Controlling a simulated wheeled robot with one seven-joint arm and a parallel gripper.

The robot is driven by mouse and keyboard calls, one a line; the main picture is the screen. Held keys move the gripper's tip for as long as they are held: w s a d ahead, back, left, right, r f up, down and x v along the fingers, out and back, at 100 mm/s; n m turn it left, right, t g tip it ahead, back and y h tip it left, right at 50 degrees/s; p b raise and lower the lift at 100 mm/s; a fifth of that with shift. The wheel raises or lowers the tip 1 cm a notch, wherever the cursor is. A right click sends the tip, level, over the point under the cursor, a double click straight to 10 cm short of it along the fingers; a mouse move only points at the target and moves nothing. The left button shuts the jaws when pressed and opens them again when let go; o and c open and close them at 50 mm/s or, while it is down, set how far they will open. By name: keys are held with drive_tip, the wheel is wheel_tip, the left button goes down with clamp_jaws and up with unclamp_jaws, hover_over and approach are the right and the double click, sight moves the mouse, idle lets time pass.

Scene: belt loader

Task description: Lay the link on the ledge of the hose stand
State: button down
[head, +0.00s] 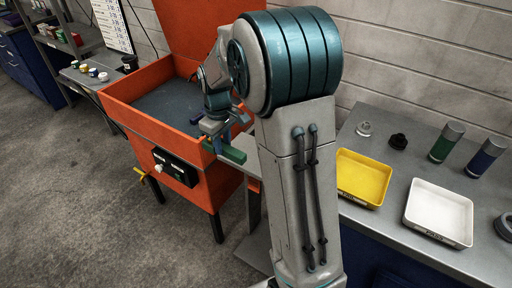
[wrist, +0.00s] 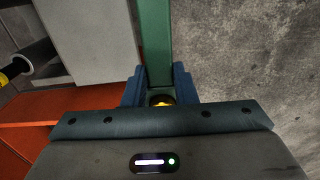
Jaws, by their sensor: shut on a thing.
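My gripper (wrist: 159,92) has blue jaws, shut on a long green bar, which I take to be the link (wrist: 157,42). The bar runs away from the jaws to the top of the wrist view. A small yellow spot shows between the jaws. In the head view my gripper (head: 217,138) is at the right front edge of the orange basin, and the green link (head: 234,152) sticks out to the right below it. My arm hides part of this area. I cannot make out a hose stand or its ledge for certain in either view.
The orange basin (head: 122,107) has a control box (head: 175,167) on its front. A grey bench on the right holds a yellow tray (head: 362,176), a white tray (head: 438,212) and several cylinders. A shelf with small jars stands at the left. The floor in front is clear.

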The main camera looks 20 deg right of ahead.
drive_tip(key=shift+w+r, duration=0.1)
drive_tip(key=shift+r, duration=0.75)
drive_tip(key=shift+w+d+r, duration=0.1)
drive_tip(key=shift+w+d, duration=0.05)
drive_tip(key=shift+d, duration=0.1)
drive_tip(key=w+d+f, duration=0.1)
drive_tip(key=d+f, duration=0.1)
drive_tip(key=d, duration=0.1)
drive_tip(key=w+d+f+p, duration=0.1)
drive_tip(key=w+d+f, duration=0.1)
drive_tip(key=d, duration=0.1)
drive_tip(key=w+d+f+p, duration=0.1)
drive_tip(key=w+d+f, duration=0.1)
drive_tip(key=d, duration=0.1)
drive_tip(key=shift+w+d+f, duration=0.1)
drive_tip(key=shift+d+f, duration=0.25)
drive_tip(key=shift+d, duration=0.05)
drive_tip(key=shift+f+p, duration=0.65)
drive_tip(key=shift+f, duration=1.4)
drive_tip(key=shift+f, duration=0.15)
drive_tip(key=c, duration=1.2)
unclamp_jaws()
drive_tip(key=shift+o, duration=0.2)
